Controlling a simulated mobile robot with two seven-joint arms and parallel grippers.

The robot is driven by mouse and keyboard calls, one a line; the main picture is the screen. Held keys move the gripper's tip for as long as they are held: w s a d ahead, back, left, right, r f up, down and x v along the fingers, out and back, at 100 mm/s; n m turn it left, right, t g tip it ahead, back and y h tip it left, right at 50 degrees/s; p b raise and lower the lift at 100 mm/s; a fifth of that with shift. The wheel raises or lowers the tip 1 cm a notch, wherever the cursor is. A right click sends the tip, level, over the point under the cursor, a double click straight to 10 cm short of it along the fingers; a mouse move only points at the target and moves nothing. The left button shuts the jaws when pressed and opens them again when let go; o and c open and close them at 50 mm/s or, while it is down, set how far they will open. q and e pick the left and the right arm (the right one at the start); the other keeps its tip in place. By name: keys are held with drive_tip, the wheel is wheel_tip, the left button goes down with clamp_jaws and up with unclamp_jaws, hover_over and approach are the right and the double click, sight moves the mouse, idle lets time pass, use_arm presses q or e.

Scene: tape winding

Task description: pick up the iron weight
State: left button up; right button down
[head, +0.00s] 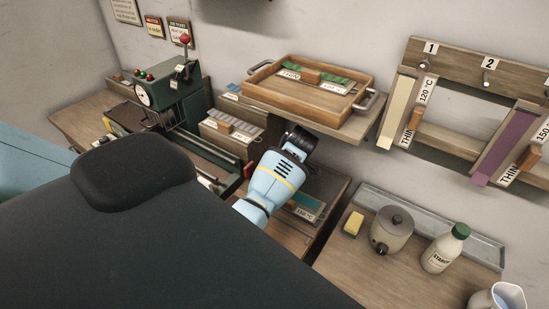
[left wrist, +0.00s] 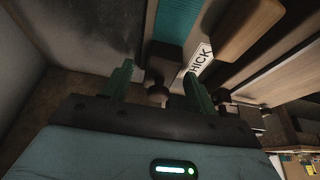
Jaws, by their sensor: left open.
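A dark block with a rounded knob, which looks like the iron weight (left wrist: 165,58), shows in the left wrist view, beside a teal strip and a label ending in "HICK". My left gripper (left wrist: 158,88) is open, with one green finger on each side of the knob. I cannot tell whether the fingers touch it. In the head view my light blue arm reaches the lower shelf area, with its dark gripper (head: 300,140) near the front of the wooden tray's shelf. Its fingertips and the weight are hidden there. My right gripper is not in view.
A wooden tray (head: 300,104) stands on the shelf close above my gripper. A green machine (head: 165,92) is to the left. A pot (head: 392,230), a yellow sponge (head: 353,223) and a starch bottle (head: 444,248) stand on the right bench. The wall is close behind.

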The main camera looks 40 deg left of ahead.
use_arm(q)
drive_tip(key=shift+c, duration=0.5)
drive_tip(key=c, duration=1.2)
clamp_jaws()
drive_tip(key=shift+w+r, duration=0.1)
